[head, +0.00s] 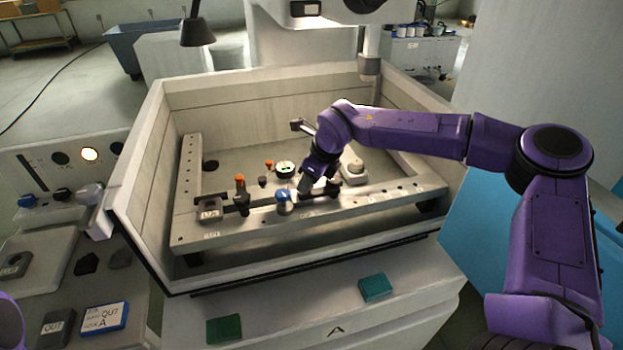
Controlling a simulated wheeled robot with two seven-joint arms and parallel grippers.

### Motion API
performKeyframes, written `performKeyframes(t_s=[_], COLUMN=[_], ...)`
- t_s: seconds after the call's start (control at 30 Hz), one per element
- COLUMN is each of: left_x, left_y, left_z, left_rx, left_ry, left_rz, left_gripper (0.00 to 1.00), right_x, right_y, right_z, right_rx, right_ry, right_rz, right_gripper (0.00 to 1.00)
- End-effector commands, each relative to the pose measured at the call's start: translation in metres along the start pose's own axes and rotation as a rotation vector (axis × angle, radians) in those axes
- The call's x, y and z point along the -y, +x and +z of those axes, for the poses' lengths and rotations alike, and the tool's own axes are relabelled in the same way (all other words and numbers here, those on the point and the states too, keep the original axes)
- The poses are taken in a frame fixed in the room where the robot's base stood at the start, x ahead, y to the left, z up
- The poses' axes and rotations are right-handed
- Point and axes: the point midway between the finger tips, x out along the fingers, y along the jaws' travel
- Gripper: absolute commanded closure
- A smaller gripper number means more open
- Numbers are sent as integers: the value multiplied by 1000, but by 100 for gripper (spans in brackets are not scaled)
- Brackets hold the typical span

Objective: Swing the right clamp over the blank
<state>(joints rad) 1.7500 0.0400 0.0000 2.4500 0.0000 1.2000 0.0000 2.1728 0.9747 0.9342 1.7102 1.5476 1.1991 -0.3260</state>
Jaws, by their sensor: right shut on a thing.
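My right gripper (308,186) reaches down over the front rail of the grey work frame (262,217) inside the open tank. It is shut on a dark part that looks like the right clamp (350,189), whose dark end shows at the rail just right of the fingers. My wrist hides most of the clamp. A dark clamp post with an orange top (240,187) stands on the rail to the left. A blue-topped knob (283,198) stands just left of the fingers. I cannot clearly make out the blank. My left gripper is not in view.
The tank's walls (138,205) surround the frame. A round gauge (285,168) and a small orange-topped piece (269,165) sit behind the front rail. A pale round knob (355,167) is right of my wrist. Green pads (376,287) lie on the front ledge.

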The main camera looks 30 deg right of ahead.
Motion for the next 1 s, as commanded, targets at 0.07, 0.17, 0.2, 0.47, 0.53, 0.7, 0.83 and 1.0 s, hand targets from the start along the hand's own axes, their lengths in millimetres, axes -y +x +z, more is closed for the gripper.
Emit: performKeyframes(t_s=[0.07, 0.17, 0.2, 0.47, 0.53, 0.7, 0.83, 1.0], left_x=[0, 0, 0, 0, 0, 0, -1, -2], left_y=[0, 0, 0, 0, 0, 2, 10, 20], left_z=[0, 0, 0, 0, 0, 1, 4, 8], left_rx=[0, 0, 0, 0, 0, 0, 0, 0], left_ry=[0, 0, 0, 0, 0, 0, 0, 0], left_rz=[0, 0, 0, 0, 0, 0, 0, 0], left_gripper=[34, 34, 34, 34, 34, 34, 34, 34], right_x=[0, 0, 0, 0, 0, 0, 0, 1], right_y=[0, 0, 0, 0, 0, -5, -28, -69], right_z=[0, 0, 0, -1, -1, -1, -1, -1], right_rx=[0, 0, 0, 0, 0, 1, 6, 5], right_ry=[-2, -2, -1, 0, 1, 1, 2, 1], right_rz=[1, 0, 0, 0, 0, -1, -2, -3], right_gripper=[100, 100, 100, 50, 50, 50, 50, 50])
